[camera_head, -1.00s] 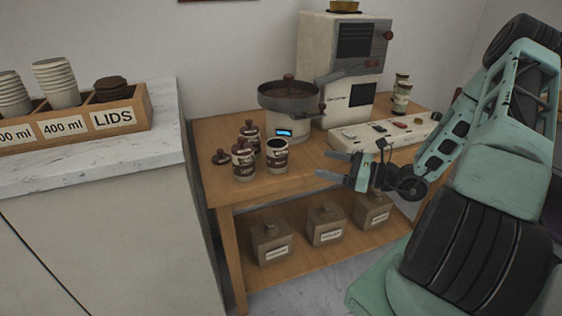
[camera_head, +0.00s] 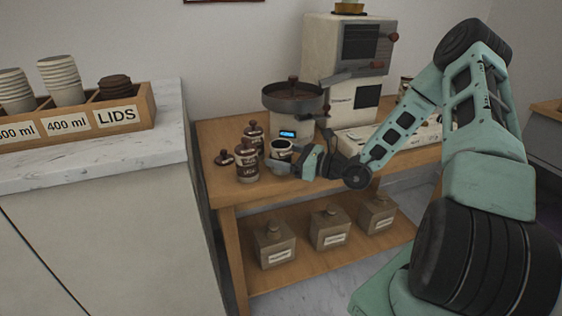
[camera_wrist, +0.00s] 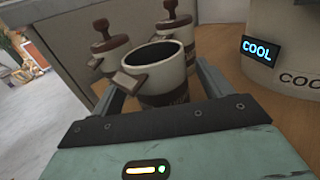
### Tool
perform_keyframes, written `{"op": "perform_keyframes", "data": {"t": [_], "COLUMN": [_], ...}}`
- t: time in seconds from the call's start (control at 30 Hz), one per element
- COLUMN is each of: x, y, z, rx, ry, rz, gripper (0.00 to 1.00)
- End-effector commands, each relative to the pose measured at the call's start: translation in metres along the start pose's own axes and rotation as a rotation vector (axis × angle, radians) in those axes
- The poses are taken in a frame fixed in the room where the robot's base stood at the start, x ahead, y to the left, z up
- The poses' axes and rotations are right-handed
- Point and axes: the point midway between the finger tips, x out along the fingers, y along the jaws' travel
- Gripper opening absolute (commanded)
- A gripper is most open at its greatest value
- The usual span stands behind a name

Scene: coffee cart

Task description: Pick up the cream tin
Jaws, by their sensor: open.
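An open, lidless cream tin with a dark inside and a brown band (camera_head: 281,150) stands on the wooden table. My gripper (camera_head: 287,163) is low at this tin, reaching in from the right, and partly hides it. In the wrist view the tin (camera_wrist: 166,76) stands upright between my two open fingers (camera_wrist: 160,88), one on each side. I cannot tell whether either finger touches it. Two similar tins with brown knobbed lids, a front one (camera_head: 247,166) and a rear one (camera_head: 254,137), stand close by on the left.
A loose brown lid (camera_head: 223,158) lies left of the tins. A roaster with a round pan (camera_head: 294,98) stands just behind, its base showing COOL. A tall cream machine (camera_head: 345,60) and a control panel (camera_head: 355,141) are to the right. Several canisters (camera_head: 329,230) occupy the lower shelf.

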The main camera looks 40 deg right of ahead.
Motion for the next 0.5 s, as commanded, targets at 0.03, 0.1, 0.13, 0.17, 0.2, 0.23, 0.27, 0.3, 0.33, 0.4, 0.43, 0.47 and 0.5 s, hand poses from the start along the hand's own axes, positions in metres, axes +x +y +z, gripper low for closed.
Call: {"op": "perform_keyframes", "data": {"t": [0.03,0.1,0.13,0.17,0.2,0.23,0.27,0.3,0.33,0.4,0.43,0.47,0.5], "x": [0.0034,0.0054,0.0056,0.0056,0.0054,0.0054,0.0053,0.0053,0.0052,0.0051,0.0051,0.0051,0.0051], "y": [0.0002,0.0002,0.0002,0.0001,0.0001,0.0000,0.0000,0.0000,0.0000,0.0000,0.0000,0.0000,0.0000], "z": [-0.0004,-0.0001,0.0000,0.0001,0.0001,0.0002,0.0002,0.0002,0.0002,0.0002,0.0002,0.0001,0.0001], "rx": [0.000,0.000,0.000,0.000,0.000,0.000,0.000,0.000,0.000,0.000,0.000,0.000,0.000], "ry": [0.000,0.000,0.000,0.000,0.000,0.000,0.000,0.000,0.000,0.000,0.000,0.000,0.000], "rz": [0.001,0.000,0.000,0.000,0.000,0.000,0.000,0.000,0.000,0.000,0.000,0.000,0.000], "gripper": [0.78,0.78,0.78,0.78,0.78,0.78,0.78,0.75,0.67,0.48,0.39,0.31,0.21]}}
